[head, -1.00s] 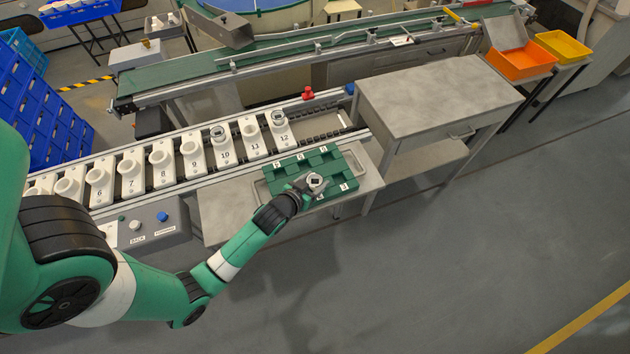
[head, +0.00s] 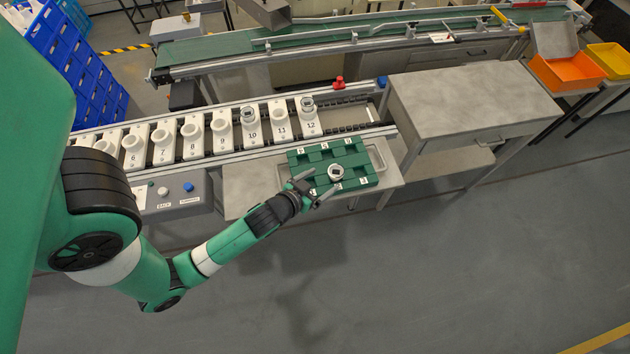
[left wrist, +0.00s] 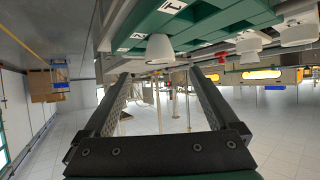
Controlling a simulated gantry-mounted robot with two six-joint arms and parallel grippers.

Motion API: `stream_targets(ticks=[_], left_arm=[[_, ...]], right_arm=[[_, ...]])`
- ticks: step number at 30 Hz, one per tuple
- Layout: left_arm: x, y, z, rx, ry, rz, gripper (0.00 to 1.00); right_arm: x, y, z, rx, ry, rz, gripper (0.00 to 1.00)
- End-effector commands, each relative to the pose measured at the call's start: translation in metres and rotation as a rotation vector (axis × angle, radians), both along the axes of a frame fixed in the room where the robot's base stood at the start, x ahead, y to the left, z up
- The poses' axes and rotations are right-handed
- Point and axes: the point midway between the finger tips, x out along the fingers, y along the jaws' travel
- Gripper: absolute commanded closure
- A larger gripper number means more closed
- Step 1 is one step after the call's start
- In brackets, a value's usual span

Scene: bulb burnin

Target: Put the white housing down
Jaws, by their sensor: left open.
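The white housing (head: 335,171), with a dark square in its top, sits in the front part of the green block tray (head: 308,158). In the left wrist view the housing (left wrist: 160,48) shows as a white cone shape against the green tray (left wrist: 215,14), just beyond the fingertips. My left gripper (head: 316,186) is open, its fingers spread at the front left of the housing, with nothing between them. The wrist view also shows the open jaws (left wrist: 160,76) empty. The exact slot under the housing is hard to tell. My right gripper is not in view.
A rail of numbered white holders (head: 221,128) runs behind the tray; holders 10 and 12 carry similar topped pieces. A button box (head: 172,196) stands at left. A grey bench (head: 470,95) stands at right. The floor in front is clear.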

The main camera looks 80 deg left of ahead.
Motion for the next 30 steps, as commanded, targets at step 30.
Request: stream_targets(ticks=[30], left_arm=[[0.141,-0.047,0.236,0.134,-0.472,-0.221,0.06]], right_arm=[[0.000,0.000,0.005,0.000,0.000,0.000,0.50]])
